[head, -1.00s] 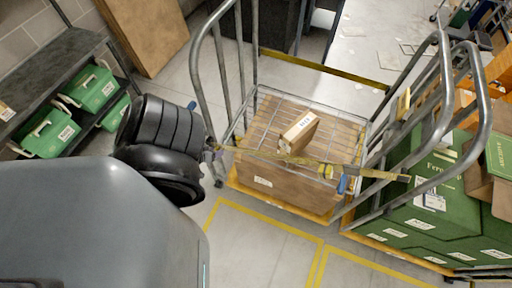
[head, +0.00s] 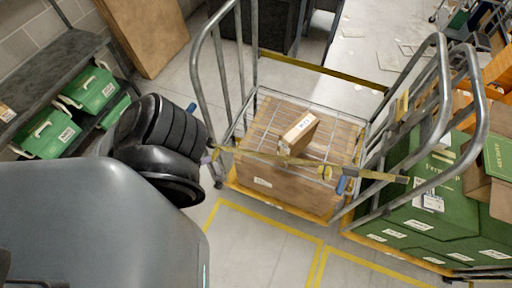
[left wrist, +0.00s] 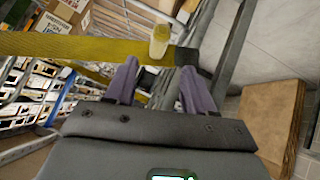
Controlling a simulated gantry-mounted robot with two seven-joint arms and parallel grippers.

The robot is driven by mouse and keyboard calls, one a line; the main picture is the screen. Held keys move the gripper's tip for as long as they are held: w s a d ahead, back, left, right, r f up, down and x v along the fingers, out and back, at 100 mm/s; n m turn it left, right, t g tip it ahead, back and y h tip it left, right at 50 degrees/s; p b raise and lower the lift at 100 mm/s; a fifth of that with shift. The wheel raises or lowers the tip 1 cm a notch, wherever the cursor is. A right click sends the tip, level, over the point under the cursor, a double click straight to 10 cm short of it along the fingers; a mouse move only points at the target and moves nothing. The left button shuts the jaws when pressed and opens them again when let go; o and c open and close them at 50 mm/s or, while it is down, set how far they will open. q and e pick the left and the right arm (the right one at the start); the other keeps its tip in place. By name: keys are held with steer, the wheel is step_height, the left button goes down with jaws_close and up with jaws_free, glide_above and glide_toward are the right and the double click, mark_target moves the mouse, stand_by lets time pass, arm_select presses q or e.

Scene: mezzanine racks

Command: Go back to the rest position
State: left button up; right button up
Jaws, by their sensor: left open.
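My left gripper (head: 207,157) comes in from the left beside the near left post of a roll cage (head: 198,75); my dark wrist hides much of it. In the left wrist view its two purple fingers (left wrist: 160,88) stand apart with nothing held between them. A yellow strap (head: 285,158) runs across the front of the cage; it also shows in the left wrist view (left wrist: 85,45), beyond the fingertips. I cannot tell whether the gripper touches the strap or post. My right gripper is not in view.
A large carton (head: 290,193) with a small box (head: 299,133) on top sits in the cage. Green boxes (head: 435,205) fill a second cage at right. A shelf (head: 50,75) with green cases (head: 92,90) stands at left. The yellow-marked floor (head: 260,250) in front is clear.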

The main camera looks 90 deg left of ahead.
arm_select(q)
steer(key=shift+s+d+r, duration=0.2)
steer(key=shift+r, duration=0.1)
